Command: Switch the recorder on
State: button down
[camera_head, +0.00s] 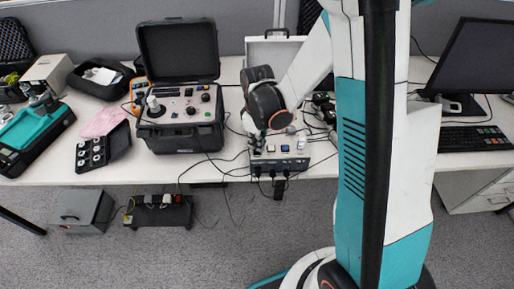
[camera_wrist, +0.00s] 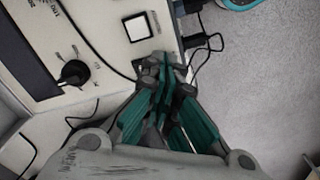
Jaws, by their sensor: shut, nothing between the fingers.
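The recorder appears to be the light grey box (camera_head: 280,165) at the table's front edge in the head view. Its pale panel (camera_wrist: 108,40) fills the upper left of the wrist view. The panel bears a black rotary knob (camera_wrist: 74,72), a white square button (camera_wrist: 138,27) in a dark frame, and a small dark switch (camera_wrist: 150,66). My gripper (camera_wrist: 166,66) is shut and empty, its fingertips beside that small switch and partly overlapping it. I cannot tell whether they touch it or which way it is set. In the head view my arm hides the fingertips.
Black plugs and cables (camera_wrist: 200,42) stick out of the box's edge near my fingertips. An open black case with an instrument (camera_head: 185,137) stands to the left. A monitor (camera_head: 482,62) and keyboard (camera_head: 473,138) are at the right. Cables lie across the table.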

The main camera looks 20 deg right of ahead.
jog(key=shift+f+b, duration=0.65)
jog(key=shift+f, duration=0.15)
jog(key=shift+r, duration=0.15)
jog(key=shift+r+p, duration=2.35)
jog(key=shift+r, duration=1.05)
jog(key=shift+r, duration=0.2)
jog(key=s+r+m+t, duration=0.3)
jog(key=s+r, duration=0.4)
jog(key=r, duration=0.3)
jog(key=s+r+m+t, duration=0.4)
jog(key=s+r, duration=0.4)
jog(key=r, duration=0.2)
jog(key=shift+m, duration=0.7)
